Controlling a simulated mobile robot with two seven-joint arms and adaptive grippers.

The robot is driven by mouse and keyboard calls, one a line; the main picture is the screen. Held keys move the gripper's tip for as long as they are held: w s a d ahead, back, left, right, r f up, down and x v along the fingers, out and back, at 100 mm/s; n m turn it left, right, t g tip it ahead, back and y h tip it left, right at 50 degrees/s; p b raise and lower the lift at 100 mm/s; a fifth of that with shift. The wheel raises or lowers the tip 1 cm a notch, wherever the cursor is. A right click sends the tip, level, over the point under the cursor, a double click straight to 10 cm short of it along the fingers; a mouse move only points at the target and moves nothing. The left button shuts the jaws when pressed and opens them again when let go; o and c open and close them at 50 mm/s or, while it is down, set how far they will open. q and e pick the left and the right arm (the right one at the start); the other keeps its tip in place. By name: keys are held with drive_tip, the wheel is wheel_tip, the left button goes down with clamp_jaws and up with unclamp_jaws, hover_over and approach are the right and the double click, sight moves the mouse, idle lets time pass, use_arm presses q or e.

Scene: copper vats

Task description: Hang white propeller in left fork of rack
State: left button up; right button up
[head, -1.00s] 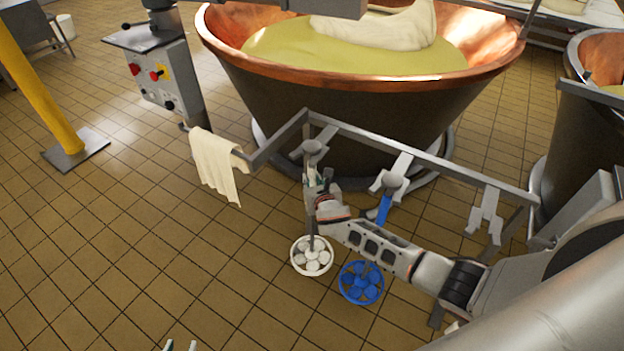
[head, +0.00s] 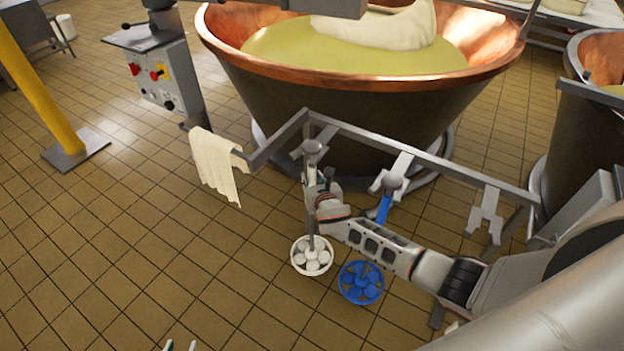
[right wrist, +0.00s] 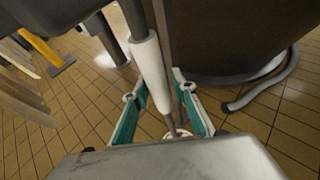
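The white propeller (head: 312,256) hangs upright at the left fork (head: 322,160) of the rack, its grey knob (head: 312,146) on top and its round white head low near the floor. My right gripper (head: 314,184) is at its shaft, just below the fork. In the right wrist view my right gripper (right wrist: 158,98) has its teal fingers spread apart, with the white handle (right wrist: 150,72) between them and no finger visibly pressing on it. The white head is mostly hidden there. My left gripper (head: 180,346) shows only its fingertips at the bottom edge, apart and empty.
A blue propeller (head: 361,283) hangs from the middle fork (head: 400,165), close to my right forearm. The right fork (head: 487,212) is empty. A cloth (head: 215,165) hangs on the rack's left end. A copper vat (head: 350,100) stands behind the rack.

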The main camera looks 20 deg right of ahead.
drive_tip(key=shift+s+f, duration=0.15)
drive_tip(key=shift+f, duration=0.05)
drive_tip(key=v, duration=1.2)
drive_tip(key=shift+r, duration=0.15)
drive_tip(key=shift+s+a+f+m+g+y+p, duration=0.2)
drive_tip(key=shift+s+a+f+m+g+y, duration=0.75)
drive_tip(key=shift+s+m, duration=3.8)
drive_tip(key=shift+s+a+f+m+y+p, duration=0.35)
drive_tip(key=shift+s+f+m, duration=1.3)
drive_tip(key=shift+s+m, duration=3.1)
drive_tip(key=shift+s+a+f+m+g+y+p, duration=0.1)
drive_tip(key=shift+s+a+f+m+g+y, duration=0.65)
drive_tip(key=shift+s+m, duration=3.95)
drive_tip(key=shift+w+f+m+t, duration=0.15)
drive_tip(key=shift+w+f+m, duration=0.1)
drive_tip(key=shift+w+m, duration=0.25)
drive_tip(key=shift+w+f+m+t, duration=0.15)
drive_tip(key=shift+w+f+m, duration=0.15)
drive_tip(key=shift+w+m, duration=0.2)
